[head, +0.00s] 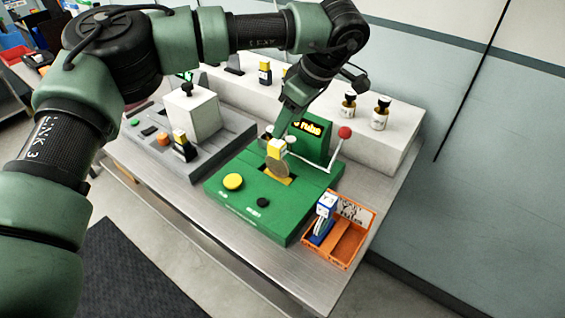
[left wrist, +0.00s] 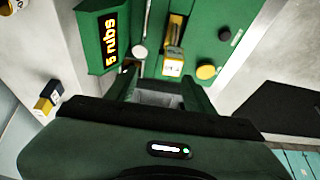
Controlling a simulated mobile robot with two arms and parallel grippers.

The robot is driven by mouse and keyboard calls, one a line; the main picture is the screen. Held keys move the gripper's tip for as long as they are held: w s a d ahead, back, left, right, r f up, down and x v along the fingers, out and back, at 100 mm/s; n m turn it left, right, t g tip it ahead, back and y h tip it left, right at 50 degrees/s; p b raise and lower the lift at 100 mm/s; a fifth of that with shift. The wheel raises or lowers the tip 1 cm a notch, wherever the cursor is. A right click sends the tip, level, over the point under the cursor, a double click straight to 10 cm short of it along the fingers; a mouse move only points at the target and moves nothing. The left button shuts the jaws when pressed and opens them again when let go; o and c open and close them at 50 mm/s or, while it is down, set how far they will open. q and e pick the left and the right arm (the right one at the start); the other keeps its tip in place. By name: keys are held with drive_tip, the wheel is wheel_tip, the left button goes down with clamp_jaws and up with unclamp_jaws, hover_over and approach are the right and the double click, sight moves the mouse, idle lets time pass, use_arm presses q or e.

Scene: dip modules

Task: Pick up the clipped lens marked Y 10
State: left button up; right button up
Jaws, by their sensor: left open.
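A round lens (head: 278,167) with a yellow and white clip (head: 277,147) on top stands upright in a yellow slot of the green machine. The clip also shows in the left wrist view (left wrist: 173,67), ahead of my fingers; its marking is too small to read surely. My left gripper (head: 281,130) is just above and behind the clip in the head view. In the left wrist view my left gripper (left wrist: 158,88) is open, with nothing between its fingers. My right gripper is not in view.
The green machine (head: 250,205) has a display reading "5 rubs" and a red-knobbed lever (head: 344,132). An orange tray (head: 345,252) holds a blue-clipped item (head: 326,205). A grey machine (head: 185,168) stands left. Jars (head: 380,112) and a yellow-topped item (head: 265,72) stand on the white ledge behind.

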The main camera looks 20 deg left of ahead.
sight(277, 143)
use_arm(q)
drive_tip(key=shift+s+a+f+p, duration=0.55)
drive_tip(key=shift+s+a+f, duration=0.05)
drive_tip(key=shift+s+f, duration=0.3)
drive_tip(key=p+x, duration=0.1)
drive_tip(key=x, duration=0.2)
drive_tip(key=shift+d, duration=0.15)
drive_tip(key=shift+x, duration=0.85)
drive_tip(key=shift+c, duration=0.6)
drive_tip(key=shift+d+f, duration=0.1)
clamp_jaws()
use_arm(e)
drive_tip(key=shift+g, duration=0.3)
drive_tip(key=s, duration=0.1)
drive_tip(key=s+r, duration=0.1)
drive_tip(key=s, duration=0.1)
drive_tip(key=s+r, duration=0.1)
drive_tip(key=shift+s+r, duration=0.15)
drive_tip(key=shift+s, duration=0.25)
